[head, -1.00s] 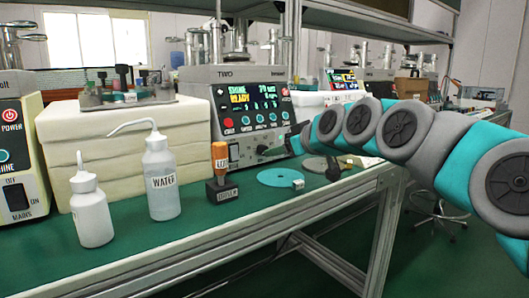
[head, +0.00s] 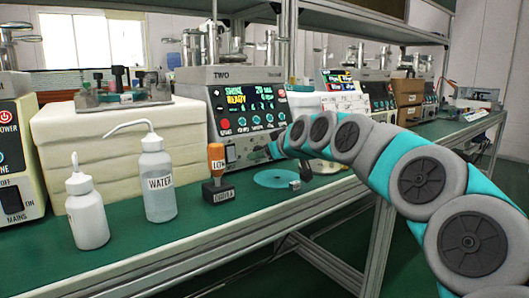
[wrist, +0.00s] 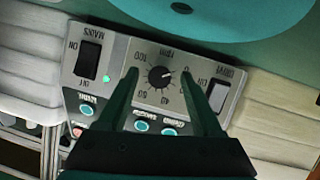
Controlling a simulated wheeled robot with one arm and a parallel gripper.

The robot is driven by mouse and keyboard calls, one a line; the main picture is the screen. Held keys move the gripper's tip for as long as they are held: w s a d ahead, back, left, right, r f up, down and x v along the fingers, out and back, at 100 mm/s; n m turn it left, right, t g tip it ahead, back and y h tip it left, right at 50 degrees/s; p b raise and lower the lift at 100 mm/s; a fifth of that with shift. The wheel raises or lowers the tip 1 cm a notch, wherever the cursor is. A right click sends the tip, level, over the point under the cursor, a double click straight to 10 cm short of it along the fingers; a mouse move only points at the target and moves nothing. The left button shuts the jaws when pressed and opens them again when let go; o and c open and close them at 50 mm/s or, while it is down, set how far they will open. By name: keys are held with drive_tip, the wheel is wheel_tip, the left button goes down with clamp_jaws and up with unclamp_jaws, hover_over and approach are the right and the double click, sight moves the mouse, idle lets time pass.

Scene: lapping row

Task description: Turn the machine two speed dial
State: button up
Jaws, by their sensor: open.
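Machine two (head: 205,82), marked TWO, stands at the back of the bench with its lit screen (head: 247,97) reading READY. In the wrist view its panel appears upside down, with the black speed dial (wrist: 161,76) inside a ring of numbers marked rpm. My gripper (wrist: 156,72) is open, with one finger on either side of the dial. The fingers look apart from the dial; the exact depth is hard to tell. In the head view my arm reaches the panel's lower right and hides the dial.
The MAINS switch (wrist: 88,60) and DRIVE switch (wrist: 219,95) flank the dial, close to the fingers.

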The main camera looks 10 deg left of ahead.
clamp_jaws()
idle(0.4)
drive_tip(key=shift+g, duration=0.3)
drive_tip(key=m+p, duration=0.1)
drive_tip(key=m+g+y+p, duration=0.1)
drive_tip(key=m, duration=0.1)
drive_tip(key=shift+w+d+r, duration=0.15)
drive_tip(key=m+g+y+p, duration=0.1)
drive_tip(key=m+g+y, duration=0.1)
drive_tip(key=m, duration=0.1)
drive_tip(key=shift+w+d+m+p, duration=0.1)
drive_tip(key=shift+w+m+p, duration=0.05)
drive_tip(key=shift+m+p, duration=0.25)
drive_tip(key=m+y, duration=0.1)
drive_tip(key=m+p, duration=0.1)
drive_tip(key=m+g+y, duration=0.1)
drive_tip(key=shift+d+f+m+y+p, duration=0.1)
drive_tip(key=shift+f+m+y+p, duration=0.2)
drive_tip(key=shift+m, duration=0.1)
drive_tip(key=m+y+p, duration=0.1)
drive_tip(key=m, duration=0.2)
drive_tip(key=shift+w+f+y, duration=0.1)
drive_tip(key=shift+f+y, duration=0.05)
drive_tip(key=shift+y, duration=0.15)
drive_tip(key=shift+m+g, duration=0.3)
